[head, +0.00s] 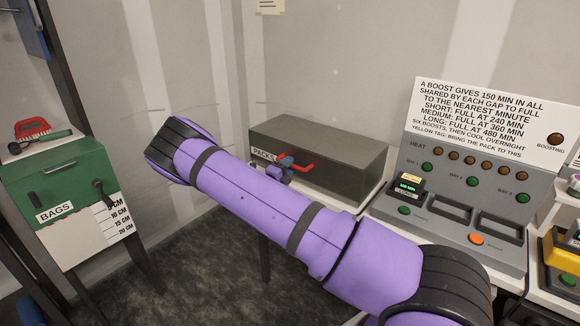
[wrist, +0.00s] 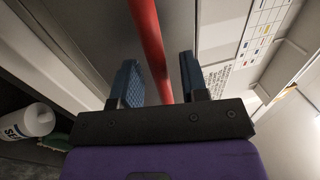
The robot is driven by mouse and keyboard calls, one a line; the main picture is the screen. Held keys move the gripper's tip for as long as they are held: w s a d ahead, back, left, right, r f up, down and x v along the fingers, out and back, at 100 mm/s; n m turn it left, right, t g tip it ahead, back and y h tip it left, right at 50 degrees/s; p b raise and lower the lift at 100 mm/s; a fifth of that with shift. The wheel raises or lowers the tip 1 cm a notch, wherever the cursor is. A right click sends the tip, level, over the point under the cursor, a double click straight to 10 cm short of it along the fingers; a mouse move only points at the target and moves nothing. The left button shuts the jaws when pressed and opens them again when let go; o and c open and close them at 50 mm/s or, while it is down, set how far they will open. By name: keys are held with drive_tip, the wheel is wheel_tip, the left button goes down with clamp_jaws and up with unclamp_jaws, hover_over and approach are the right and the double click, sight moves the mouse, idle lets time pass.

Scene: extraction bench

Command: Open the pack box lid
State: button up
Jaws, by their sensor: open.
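The pack box (head: 340,158) is a closed grey-brown box on a white stand at the back, with a partly hidden "PACK" label on its front. Its red handle (head: 295,162) sticks out from the front. My gripper (head: 286,164) is at this handle, mostly hidden behind my purple arm in the head view. In the wrist view, the red handle (wrist: 149,40) runs between the two blue fingers of my gripper (wrist: 160,77). The fingers are open, with a gap visible on the right side of the bar. The lid lies flat.
A charging bench (head: 455,185) with buttons and slots stands right of the box. A green "BAGS" box (head: 58,180) with a red brush (head: 33,128) on top is at the left. A white bottle (wrist: 30,121) lies low left in the wrist view.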

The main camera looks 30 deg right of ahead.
drive_tip(key=shift+w+d+r, duration=0.1)
drive_tip(key=shift+d, duration=0.35)
clamp_jaws()
drive_tip(key=shift+r, duration=0.1)
